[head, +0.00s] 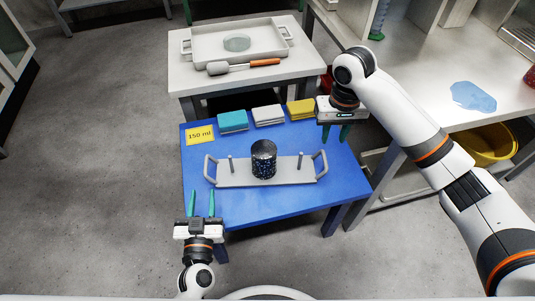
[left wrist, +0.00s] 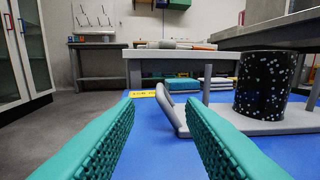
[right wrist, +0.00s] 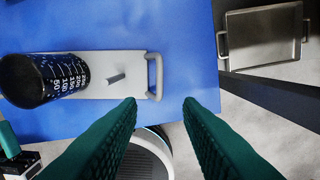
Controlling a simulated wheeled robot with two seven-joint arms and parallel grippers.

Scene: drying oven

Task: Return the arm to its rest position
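My left gripper (head: 201,205) is low at the front left of the blue table (head: 270,207), open and empty. In the left wrist view its teal fingers (left wrist: 160,105) are spread with nothing between them. My right gripper (head: 336,133) is over the back right of the blue table, pointing down. In the right wrist view its fingers (right wrist: 159,102) are apart and empty. A black speckled beaker (head: 263,160) stands upright on a grey two-handled tray (head: 231,179) on the blue table. Volume marks show on the beaker in the right wrist view (right wrist: 35,80).
Teal (head: 233,121), white (head: 268,115) and yellow (head: 300,109) pads and a yellow "150 ml" card (head: 200,135) lie along the table's back. Behind, a pale table (head: 185,80) holds a tray (head: 199,50) and a brush-like tool (head: 240,66). A bench (head: 430,95) stands right.

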